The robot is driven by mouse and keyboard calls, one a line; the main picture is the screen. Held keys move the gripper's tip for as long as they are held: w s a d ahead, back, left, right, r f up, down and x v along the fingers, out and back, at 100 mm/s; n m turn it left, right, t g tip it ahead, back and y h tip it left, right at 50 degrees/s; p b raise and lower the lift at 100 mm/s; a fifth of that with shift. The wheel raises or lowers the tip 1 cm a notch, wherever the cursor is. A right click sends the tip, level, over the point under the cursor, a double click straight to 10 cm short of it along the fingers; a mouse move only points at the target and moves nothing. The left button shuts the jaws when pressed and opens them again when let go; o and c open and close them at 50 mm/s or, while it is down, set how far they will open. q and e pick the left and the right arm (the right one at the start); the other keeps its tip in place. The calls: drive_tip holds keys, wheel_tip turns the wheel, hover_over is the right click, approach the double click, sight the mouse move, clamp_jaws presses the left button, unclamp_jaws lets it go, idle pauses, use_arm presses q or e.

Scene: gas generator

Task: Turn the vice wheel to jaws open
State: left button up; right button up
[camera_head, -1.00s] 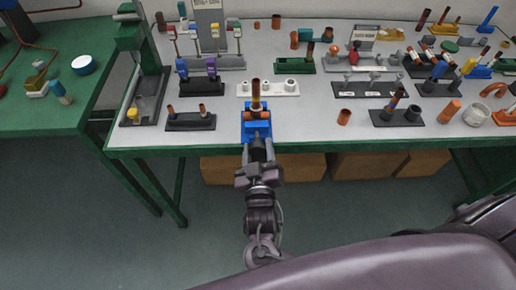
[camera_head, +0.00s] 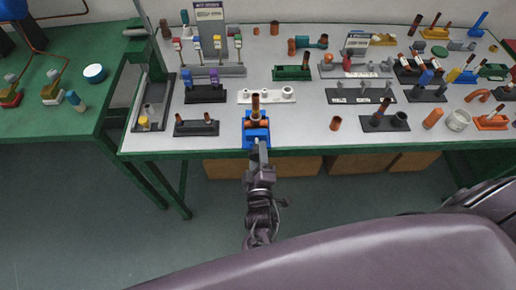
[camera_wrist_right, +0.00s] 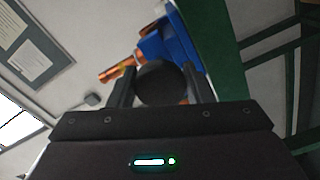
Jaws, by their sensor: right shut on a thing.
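The blue vice (camera_head: 256,139) stands at the front edge of the grey table top, with a brown copper-coloured pipe (camera_head: 255,103) upright in it. My right gripper (camera_head: 263,148) reaches the vice's front side from below. In the right wrist view, a dark round vice wheel (camera_wrist_right: 161,83) sits between the two fingers of my right gripper (camera_wrist_right: 162,88), which is shut on it. Behind it show the blue vice body (camera_wrist_right: 172,42) and the copper-coloured pipe (camera_wrist_right: 116,70). In the head view the wheel is hidden by the gripper. My left gripper is not in view.
A white holder (camera_head: 266,97) stands just behind the vice. A dark rack (camera_head: 196,128) is to its left, and a loose copper-coloured piece (camera_head: 336,123) to its right. The green table edge (camera_head: 340,148) runs close by. Cardboard boxes (camera_head: 350,165) sit under the table.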

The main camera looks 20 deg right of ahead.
drive_tip(key=n+p, duration=0.2)
drive_tip(key=n, duration=0.1)
drive_tip(key=shift+r, duration=0.15)
drive_tip(key=shift+n+p, duration=0.6)
drive_tip(key=shift+n, duration=0.3)
drive_tip(key=o, duration=1)
drive_tip(key=shift+c, duration=0.2)
drive_tip(key=b+v, duration=0.1)
drive_tip(key=v, duration=0.6)
drive_tip(key=shift+s, duration=0.4)
drive_tip(key=shift+a, duration=0.15)
